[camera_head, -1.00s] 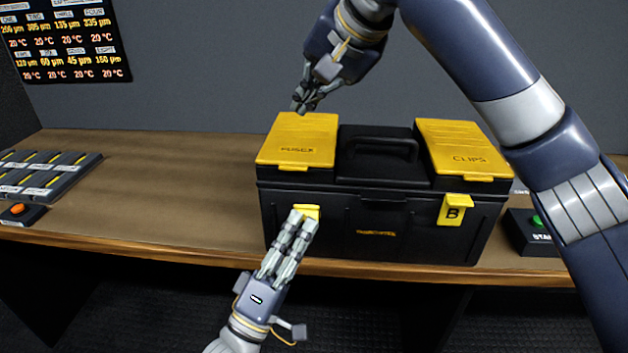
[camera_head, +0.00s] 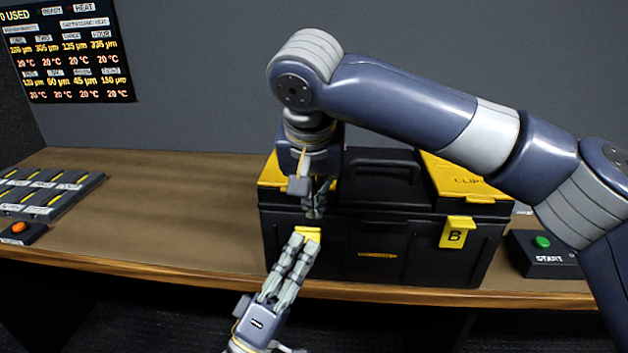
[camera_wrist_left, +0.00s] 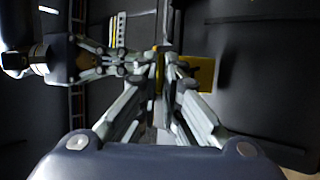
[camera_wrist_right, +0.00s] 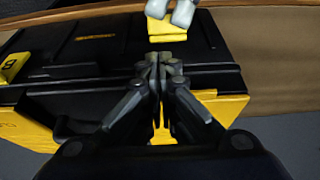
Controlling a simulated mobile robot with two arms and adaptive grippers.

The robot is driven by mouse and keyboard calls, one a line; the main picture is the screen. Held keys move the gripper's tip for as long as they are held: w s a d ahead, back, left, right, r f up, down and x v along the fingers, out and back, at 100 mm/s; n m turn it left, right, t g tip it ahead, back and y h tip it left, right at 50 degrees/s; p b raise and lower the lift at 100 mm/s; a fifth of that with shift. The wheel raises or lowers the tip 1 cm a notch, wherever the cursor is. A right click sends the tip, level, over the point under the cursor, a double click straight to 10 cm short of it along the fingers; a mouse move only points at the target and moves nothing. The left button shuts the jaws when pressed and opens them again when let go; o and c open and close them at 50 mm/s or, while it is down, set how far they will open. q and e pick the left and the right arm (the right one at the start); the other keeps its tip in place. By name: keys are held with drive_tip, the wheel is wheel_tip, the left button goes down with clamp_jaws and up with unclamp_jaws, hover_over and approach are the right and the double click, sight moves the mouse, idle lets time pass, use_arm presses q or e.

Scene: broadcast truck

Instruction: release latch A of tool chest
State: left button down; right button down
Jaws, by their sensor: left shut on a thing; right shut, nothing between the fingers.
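The black tool chest (camera_head: 345,255) with yellow lids stands on the wooden bench. Its yellow front-left latch (camera_head: 308,233) has its lettering covered by my left gripper; the other latch, marked B (camera_head: 456,232), is at the front right. My left gripper (camera_head: 302,240) is shut on the yellow latch from the front and below. It also shows in the left wrist view (camera_wrist_left: 160,65). My right gripper (camera_head: 315,214) is shut and empty, pointing down just above the front-left latch, in front of the left yellow lid (camera_head: 270,178). In the right wrist view (camera_wrist_right: 161,60) its fingertips are near the latch.
A control box with a green button (camera_head: 543,242) stands right of the chest. A rack of modules (camera_head: 45,195) and a box with an orange button (camera_head: 18,228) are at the left. The bench between them and the chest is clear.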

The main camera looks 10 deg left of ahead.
drive_tip(key=shift+x, duration=1.05)
use_arm(q)
drive_tip(key=shift+a, duration=0.1)
use_arm(e)
drive_tip(key=shift+s+f+t, duration=0.3)
drive_tip(key=shift+s+f, duration=0.1)
drive_tip(key=shift+s, duration=0.3)
use_arm(q)
drive_tip(key=c, duration=2)
unclamp_jaws()
drive_tip(key=shift+c, duration=0.2)
use_arm(e)
drive_tip(key=shift+s, duration=0.1)
use_arm(q)
drive_tip(key=shift+r, duration=0.1)
